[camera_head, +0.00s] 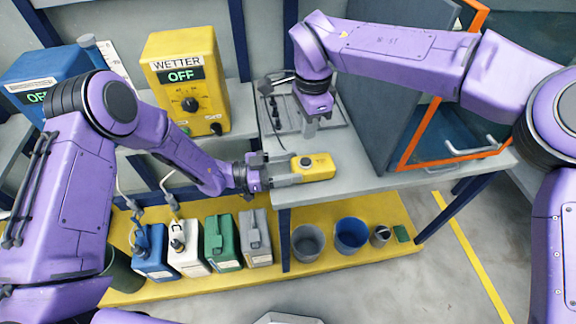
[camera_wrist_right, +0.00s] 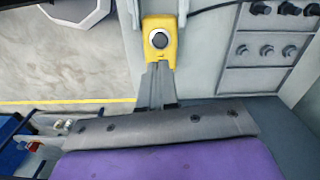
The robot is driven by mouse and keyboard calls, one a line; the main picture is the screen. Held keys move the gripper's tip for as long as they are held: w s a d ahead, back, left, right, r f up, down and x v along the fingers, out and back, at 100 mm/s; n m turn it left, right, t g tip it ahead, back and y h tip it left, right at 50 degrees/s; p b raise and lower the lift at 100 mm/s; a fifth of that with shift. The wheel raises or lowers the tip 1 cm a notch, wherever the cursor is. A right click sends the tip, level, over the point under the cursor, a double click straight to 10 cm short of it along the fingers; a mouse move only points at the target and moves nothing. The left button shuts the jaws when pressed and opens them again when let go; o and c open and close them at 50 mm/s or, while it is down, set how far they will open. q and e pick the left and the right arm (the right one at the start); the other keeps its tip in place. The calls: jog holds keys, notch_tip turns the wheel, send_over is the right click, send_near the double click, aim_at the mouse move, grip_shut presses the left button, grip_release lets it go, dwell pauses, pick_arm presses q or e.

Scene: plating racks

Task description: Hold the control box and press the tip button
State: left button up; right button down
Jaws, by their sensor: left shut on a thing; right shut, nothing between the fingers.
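The yellow control box (camera_head: 316,168) has a round dark button on its top face, and lies at the front edge of the grey table. My left gripper (camera_head: 290,178) is shut on its left end. I cannot tell whether the box rests on the table or is just above it. My right gripper (camera_head: 309,132) is shut and empty, pointing down over the table behind the box. In the right wrist view the box (camera_wrist_right: 158,24) shows its black button just beyond the closed fingertips (camera_wrist_right: 158,68); contact cannot be made out.
A larger yellow unit marked WETTER, reading OFF (camera_head: 186,84), stands at the back left. A panel with knobs (camera_head: 290,112) lies behind my right gripper. A grey cabinet with orange frame (camera_head: 375,90) stands right. Canisters and buckets (camera_head: 352,234) stand on the yellow lower platform.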

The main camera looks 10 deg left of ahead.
dwell(0.6)
jog(key=t+y, duration=0.1)
jog(key=y, duration=0.1)
send_near(309, 163)
jog(key=w+d+r, duration=0.1)
jog(key=w+d, duration=0.2)
jog(key=d, duration=0.1)
jog(key=m+t+y, duration=0.1)
jog(key=y, duration=0.1)
jog(key=s+a+r+m+t+y, duration=0.1)
jog(key=s+a+r+t+y, duration=0.1)
jog(key=a+y, duration=0.2)
jog(key=shift+a+r+t, duration=0.25)
jog(key=shift+a+t, duration=0.05)
jog(key=shift+a, duration=0.6)
jog(key=shift+f, duration=4.45)
jog(key=shift+f, duration=0.1)
